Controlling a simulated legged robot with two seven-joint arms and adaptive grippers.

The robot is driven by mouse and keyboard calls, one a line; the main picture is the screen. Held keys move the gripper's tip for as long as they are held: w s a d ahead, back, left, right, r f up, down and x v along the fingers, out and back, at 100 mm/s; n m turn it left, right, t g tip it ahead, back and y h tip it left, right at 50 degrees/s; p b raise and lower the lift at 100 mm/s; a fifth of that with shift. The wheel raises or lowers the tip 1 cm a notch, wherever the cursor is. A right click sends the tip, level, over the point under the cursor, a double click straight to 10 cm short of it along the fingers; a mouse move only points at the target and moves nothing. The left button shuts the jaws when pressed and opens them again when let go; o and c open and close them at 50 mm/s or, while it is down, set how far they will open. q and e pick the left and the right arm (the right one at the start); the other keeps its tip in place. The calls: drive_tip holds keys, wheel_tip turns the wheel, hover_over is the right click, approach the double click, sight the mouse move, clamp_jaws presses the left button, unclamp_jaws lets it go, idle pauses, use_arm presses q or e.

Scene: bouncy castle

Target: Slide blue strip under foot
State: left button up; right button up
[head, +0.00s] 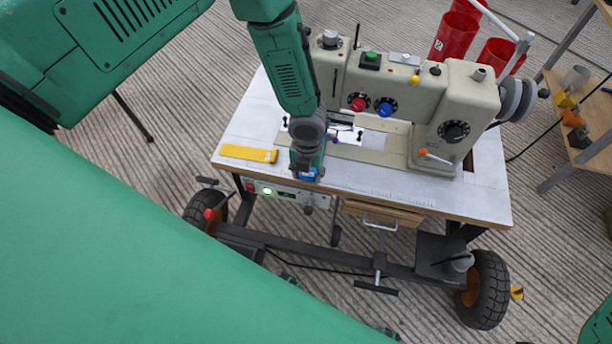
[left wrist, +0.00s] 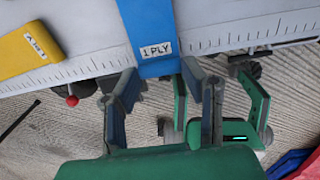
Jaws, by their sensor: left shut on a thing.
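My left gripper (head: 307,168) is at the front edge of the sewing table, shut on the blue strip (head: 310,174). In the left wrist view, the blue strip (left wrist: 147,28) has a white "1 PLY" label on its near end, which reaches over the ruled table edge between the fingers (left wrist: 157,80). The cream sewing machine (head: 455,110) stands on the table. The strip's far end and the machine's foot are largely hidden behind my left arm in the head view, so I cannot tell how they relate.
A yellow strip (head: 248,153) with a label lies flat on the white table (head: 360,178), left of my gripper. Under the table are a wooden drawer (head: 383,213) and a wheeled frame. A shelf (head: 590,130) is at right.

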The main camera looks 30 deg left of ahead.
use_arm(q)
drive_tip(key=shift+w+a+f+b, duration=0.1)
drive_tip(key=shift+w+a+b, duration=0.15)
drive_tip(key=shift+w, duration=0.45)
drive_tip(key=shift+w+a+r+b, duration=0.1)
drive_tip(key=shift+w+b, duration=0.3)
drive_tip(key=shift+w, duration=0.35)
drive_tip(key=shift+w+a+f+b, duration=0.1)
drive_tip(key=shift+w+a+b, duration=0.15)
drive_tip(key=shift+w, duration=0.7)
